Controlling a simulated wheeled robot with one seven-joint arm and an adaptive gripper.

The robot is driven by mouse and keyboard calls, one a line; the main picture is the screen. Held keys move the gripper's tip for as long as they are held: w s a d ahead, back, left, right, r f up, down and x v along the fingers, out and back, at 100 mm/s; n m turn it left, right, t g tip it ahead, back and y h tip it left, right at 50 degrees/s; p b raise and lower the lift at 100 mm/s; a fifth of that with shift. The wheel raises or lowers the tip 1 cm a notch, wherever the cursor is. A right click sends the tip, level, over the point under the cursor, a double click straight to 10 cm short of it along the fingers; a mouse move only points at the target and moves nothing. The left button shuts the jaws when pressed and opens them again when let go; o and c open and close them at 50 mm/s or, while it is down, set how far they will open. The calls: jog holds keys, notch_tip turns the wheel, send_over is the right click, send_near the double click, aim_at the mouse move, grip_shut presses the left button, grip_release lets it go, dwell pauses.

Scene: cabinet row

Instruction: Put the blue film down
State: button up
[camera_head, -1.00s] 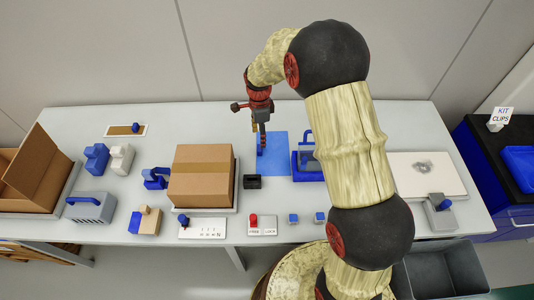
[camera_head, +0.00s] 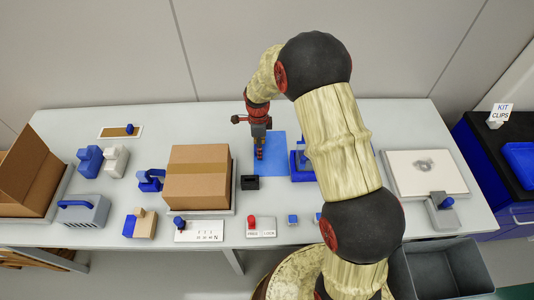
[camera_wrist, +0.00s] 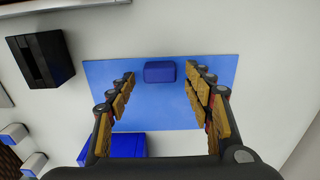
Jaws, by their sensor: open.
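A flat blue sheet (camera_head: 277,152), which looks like the blue film, lies on the table; it also shows in the wrist view (camera_wrist: 160,108). A small dark blue block (camera_wrist: 160,71) is at its edge in the wrist view. My gripper (camera_head: 259,155) is over the left part of the sheet, pointing down. In the wrist view my gripper (camera_wrist: 160,74) is open, with the block between its fingertips and a gap on each side. I cannot tell how high the fingertips are above the sheet.
A black holder (camera_head: 249,182) stands just left of the sheet, and a cardboard box (camera_head: 199,176) stands farther left. A blue fixture (camera_head: 300,168) adjoins the sheet's right side, partly behind my arm. A red-knobbed panel (camera_head: 260,227) is at the front edge.

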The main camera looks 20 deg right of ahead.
jog(key=c, duration=0.4)
jog(key=c, duration=0.3)
jog(key=shift+r, duration=0.1)
jog(key=shift+c, duration=1.2)
